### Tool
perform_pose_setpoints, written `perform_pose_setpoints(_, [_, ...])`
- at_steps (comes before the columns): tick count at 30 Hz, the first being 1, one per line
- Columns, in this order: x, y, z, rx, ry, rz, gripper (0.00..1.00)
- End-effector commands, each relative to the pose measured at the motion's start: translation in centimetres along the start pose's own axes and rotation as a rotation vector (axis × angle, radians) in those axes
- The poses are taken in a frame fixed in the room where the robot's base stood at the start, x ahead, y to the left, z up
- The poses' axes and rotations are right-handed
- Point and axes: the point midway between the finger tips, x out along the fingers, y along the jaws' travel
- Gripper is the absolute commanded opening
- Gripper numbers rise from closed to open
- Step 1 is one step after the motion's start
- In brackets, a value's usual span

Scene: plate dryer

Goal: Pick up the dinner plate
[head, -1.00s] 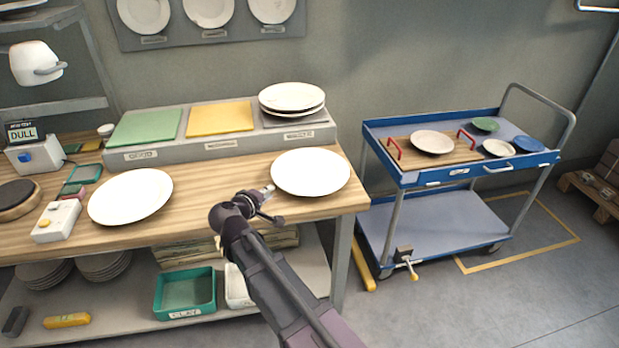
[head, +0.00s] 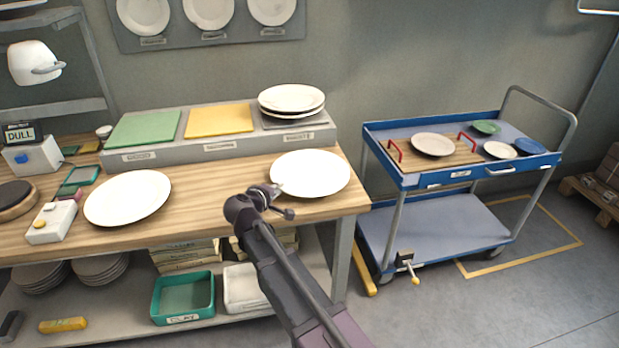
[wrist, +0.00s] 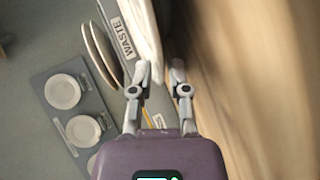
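A large white plate (head: 312,174) lies on the right end of the wooden bench. Another large white plate (head: 127,197) lies on the bench further left. Which of them is the dinner plate is not marked. My gripper (head: 275,188) is at the left rim of the right plate. In the wrist view my gripper (wrist: 160,70) has its two fingers apart. The white plate (wrist: 143,28) shows nearly edge-on there, its near rim at or between the fingertips. I cannot tell whether they touch it.
A grey ledge (head: 225,150) behind holds a green pad, a yellow pad and stacked white plates (head: 291,98) above a WASTE label. A blue trolley (head: 405,181) with several dishes stands at the right. The bench between the two large plates is clear.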

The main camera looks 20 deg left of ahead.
Motion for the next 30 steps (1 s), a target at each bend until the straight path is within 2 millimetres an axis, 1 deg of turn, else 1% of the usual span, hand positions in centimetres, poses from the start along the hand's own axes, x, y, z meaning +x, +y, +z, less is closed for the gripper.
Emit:
perform_pose_setpoints(1, [0.8, -0.2, 0.0, 0.001, -0.001, 0.0, 0.22])
perform_pose_setpoints(3, [1.7, -0.3, 0.1, 0.001, -0.001, 0.0, 0.22])
perform_pose_setpoints(6, [2.8, -0.3, 0.0, 0.001, -0.001, 0.0, 0.22])
perform_pose_setpoints(10, [3.8, -0.2, 0.1, 0.001, -0.001, 0.0, 0.22])
perform_pose_setpoints(28, [3.9, -0.1, 0.1, 0.001, 0.0, 0.0, 0.22])
perform_pose_setpoints(29, [3.9, -0.1, 0.1, 0.001, 0.0, 0.0, 0.19])
perform_pose_setpoints(30, [3.9, -0.1, 0.1, 0.001, 0.0, 0.0, 0.07])
